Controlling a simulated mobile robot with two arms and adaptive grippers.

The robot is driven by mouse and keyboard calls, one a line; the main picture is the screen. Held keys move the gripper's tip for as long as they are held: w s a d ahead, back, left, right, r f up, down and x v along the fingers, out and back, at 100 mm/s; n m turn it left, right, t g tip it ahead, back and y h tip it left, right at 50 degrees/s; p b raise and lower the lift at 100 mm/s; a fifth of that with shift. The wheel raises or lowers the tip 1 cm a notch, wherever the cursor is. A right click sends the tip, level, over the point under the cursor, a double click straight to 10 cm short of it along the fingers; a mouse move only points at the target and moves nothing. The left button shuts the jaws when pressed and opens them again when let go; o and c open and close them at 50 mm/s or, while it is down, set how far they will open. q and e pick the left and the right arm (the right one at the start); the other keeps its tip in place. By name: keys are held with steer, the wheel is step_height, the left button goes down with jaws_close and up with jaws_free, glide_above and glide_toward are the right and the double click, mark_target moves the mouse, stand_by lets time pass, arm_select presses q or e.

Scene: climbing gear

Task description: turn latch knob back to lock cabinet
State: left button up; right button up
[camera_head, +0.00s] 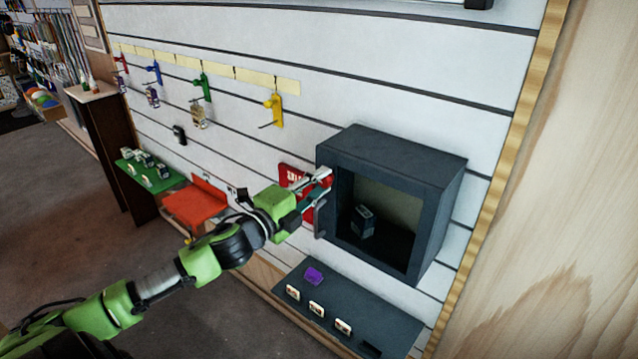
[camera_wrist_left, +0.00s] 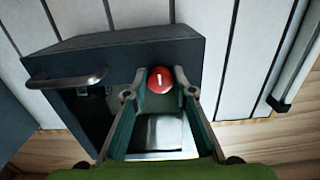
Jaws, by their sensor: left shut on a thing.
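The dark grey cabinet (camera_head: 395,148) is fixed to the white slatted wall. Its front shows a framed opening or clear pane with a small dark box (camera_head: 363,221) inside; I cannot tell which. The cabinet's bar handle (camera_head: 319,218) is at the left front edge, and it also shows in the left wrist view (camera_wrist_left: 66,79). The red latch knob (camera_wrist_left: 160,80) with a white mark sits between my left fingertips in the left wrist view. My left gripper (camera_head: 322,182) is shut on the knob at the cabinet's upper left front. The knob is hidden in the head view. My right gripper is not in view.
A dark shelf (camera_head: 385,307) below the cabinet holds a purple item (camera_head: 314,276) and several small cards. A red sign (camera_head: 290,176) is behind my gripper. An orange shelf (camera_head: 196,203) and a green shelf (camera_head: 160,184) are to the left. Coloured hooks line the wall above.

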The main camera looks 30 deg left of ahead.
arm_select(q)
steer(key=o, duration=1.1)
steer(key=shift+s+f, duration=0.15)
steer(key=shift+s, duration=0.5)
steer(key=s, duration=1)
steer(key=shift+s+a, duration=0.35)
steer(key=shift+a, duration=0.05)
